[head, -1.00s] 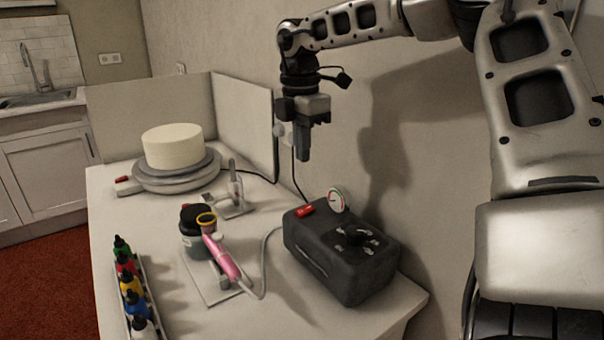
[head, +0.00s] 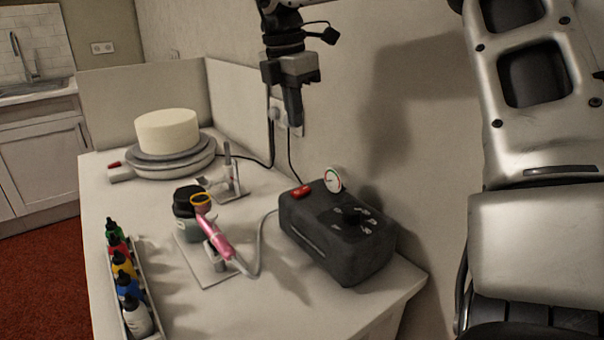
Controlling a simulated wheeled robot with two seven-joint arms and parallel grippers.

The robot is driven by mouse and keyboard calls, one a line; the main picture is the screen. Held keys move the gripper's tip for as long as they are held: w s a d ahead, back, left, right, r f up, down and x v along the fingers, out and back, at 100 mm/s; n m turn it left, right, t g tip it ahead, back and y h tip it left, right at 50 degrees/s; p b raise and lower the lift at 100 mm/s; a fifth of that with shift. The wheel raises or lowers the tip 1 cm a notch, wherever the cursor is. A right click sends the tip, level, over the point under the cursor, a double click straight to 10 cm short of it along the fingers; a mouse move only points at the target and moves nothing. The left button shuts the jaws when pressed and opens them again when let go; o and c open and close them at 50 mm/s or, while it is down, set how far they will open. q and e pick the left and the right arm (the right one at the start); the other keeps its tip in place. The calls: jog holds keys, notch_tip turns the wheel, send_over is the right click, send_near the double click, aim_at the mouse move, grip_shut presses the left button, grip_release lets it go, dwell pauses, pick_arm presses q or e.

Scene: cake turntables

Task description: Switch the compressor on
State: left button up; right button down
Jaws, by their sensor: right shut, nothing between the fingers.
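The compressor (head: 325,240) is a dark grey box at the right of the table. It has a red switch (head: 301,191) on its top back-left edge, a round gauge (head: 334,179) and a dark knob (head: 351,215). I cannot tell the switch's position. My right gripper (head: 294,122) points down in the air above and behind the compressor's left end, in front of the wall. It is shut and empty, apart from the switch. My left gripper is not in view.
A white cake (head: 167,131) stands on a grey turntable (head: 190,161). A pink airbrush (head: 214,236) rests on a stand, its hose running to the compressor. A dark-lidded jar (head: 187,201) is beside it. Several colour bottles (head: 123,264) stand in a tray at the left.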

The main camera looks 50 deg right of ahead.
aim_at(305, 187)
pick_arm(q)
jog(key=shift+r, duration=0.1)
pick_arm(e)
jog(key=f, duration=0.4)
jog(key=d+f, duration=0.1)
jog(key=f, duration=0.4)
jog(key=d+f, duration=0.1)
jog(key=f, duration=0.3)
jog(key=shift+s+f, duration=0.2)
jog(key=shift+f, duration=0.2)
